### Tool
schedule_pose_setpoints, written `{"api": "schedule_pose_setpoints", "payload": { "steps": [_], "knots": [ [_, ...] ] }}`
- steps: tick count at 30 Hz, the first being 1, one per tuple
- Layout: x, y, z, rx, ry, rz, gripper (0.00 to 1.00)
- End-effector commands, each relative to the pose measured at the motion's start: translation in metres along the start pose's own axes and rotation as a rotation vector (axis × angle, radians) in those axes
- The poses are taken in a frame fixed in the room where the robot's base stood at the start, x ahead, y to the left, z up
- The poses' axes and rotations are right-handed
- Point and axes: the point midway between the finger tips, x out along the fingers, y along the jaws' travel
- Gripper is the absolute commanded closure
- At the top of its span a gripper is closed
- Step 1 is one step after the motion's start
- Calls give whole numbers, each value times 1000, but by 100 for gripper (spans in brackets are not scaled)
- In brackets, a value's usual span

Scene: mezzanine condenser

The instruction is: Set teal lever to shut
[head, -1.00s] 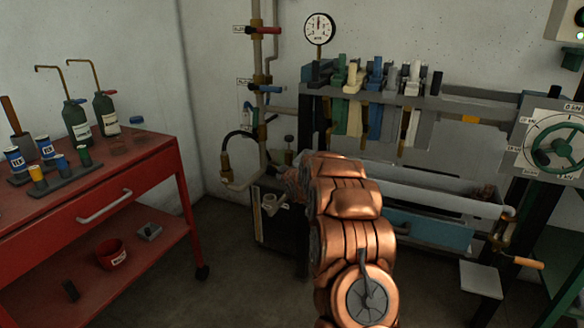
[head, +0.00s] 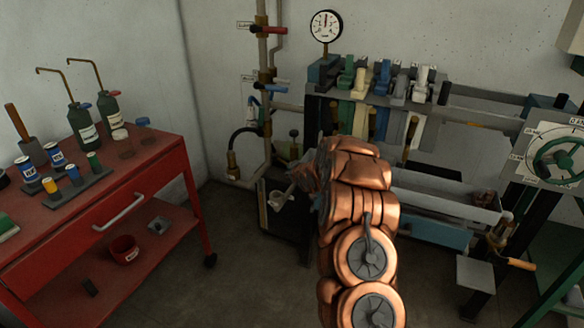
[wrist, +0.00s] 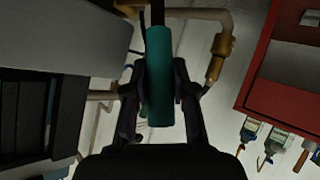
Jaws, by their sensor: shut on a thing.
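The teal lever (wrist: 160,80) shows in the wrist view as a thick teal grip on a dark stem, running up and down the picture between my fingers. My gripper (wrist: 160,100) is shut on it, with one dark finger on each side. A brass fitting and pale pipe (wrist: 217,55) are just right of the lever. In the head view my copper-coloured arm hides the lever and most of my gripper. I cannot tell the lever's angle to its pipe from there.
On the wall pipe are a red lever (head: 272,30) and a blue lever (head: 269,87). A red cart (head: 160,165) with bottles stands at left. A rack with coloured clamps (head: 385,80) and a trough (head: 440,200) stand behind and right of my arm. Floor between cart and arm is clear.

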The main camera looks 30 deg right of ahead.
Motion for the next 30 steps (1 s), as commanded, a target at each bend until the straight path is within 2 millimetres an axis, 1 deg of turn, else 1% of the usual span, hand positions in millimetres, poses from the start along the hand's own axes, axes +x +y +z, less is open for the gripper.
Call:
{"api": "schedule_pose_setpoints", "payload": {
  "steps": [16,17,18,24,30],
  "knots": [
    [-1,2,2,3,-4,-3,100],
    [-2,2,2,3,-4,-3,72],
    [-2,2,2,3,-4,-3,67],
    [-2,3,2,4,-5,-2,48],
    [-2,2,2,4,-4,-2,48]
  ]
}}
